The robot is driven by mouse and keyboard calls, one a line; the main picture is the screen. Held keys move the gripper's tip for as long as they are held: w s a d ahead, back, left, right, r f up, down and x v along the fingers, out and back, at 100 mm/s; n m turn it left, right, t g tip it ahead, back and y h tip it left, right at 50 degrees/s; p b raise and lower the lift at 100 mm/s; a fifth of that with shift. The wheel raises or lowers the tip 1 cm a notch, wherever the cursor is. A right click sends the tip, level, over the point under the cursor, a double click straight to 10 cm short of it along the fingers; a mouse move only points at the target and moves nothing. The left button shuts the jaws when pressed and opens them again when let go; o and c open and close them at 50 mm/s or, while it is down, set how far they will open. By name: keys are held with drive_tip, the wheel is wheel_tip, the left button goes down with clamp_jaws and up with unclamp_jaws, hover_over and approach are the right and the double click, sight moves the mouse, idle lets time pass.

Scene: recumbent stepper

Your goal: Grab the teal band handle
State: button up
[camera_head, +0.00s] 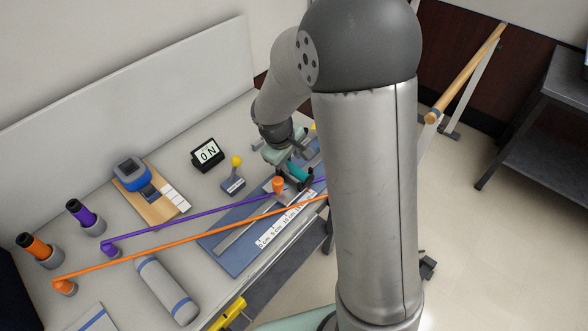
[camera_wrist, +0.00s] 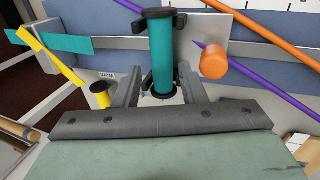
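The teal band handle (camera_wrist: 160,52) is a teal cylinder with black end rings, in the upper middle of the wrist view. A small part of it also shows below my gripper in the head view (camera_head: 299,173). My gripper (camera_wrist: 158,78) is open, one finger on each side of the handle's lower end. Gaps show between the fingers and the handle; I cannot tell how far it reaches in depth between them. A flat teal band (camera_wrist: 65,44) runs at the left of the wrist view. My arm hides part of the board in the head view.
An orange peg (camera_wrist: 213,63) stands right of the handle, with purple (camera_head: 190,220) and orange (camera_head: 190,236) bands nearby. The blue board (camera_head: 238,262) carries a ruler. A grey roller (camera_head: 165,290) lies on the table.

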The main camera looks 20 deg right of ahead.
sight(293, 168)
drive_tip(key=x, duration=0.4)
drive_tip(key=shift+f+p, duration=0.35)
drive_tip(key=c, duration=0.8)
drive_tip(key=shift+o, duration=0.2)
drive_tip(key=shift+r, duration=0.15)
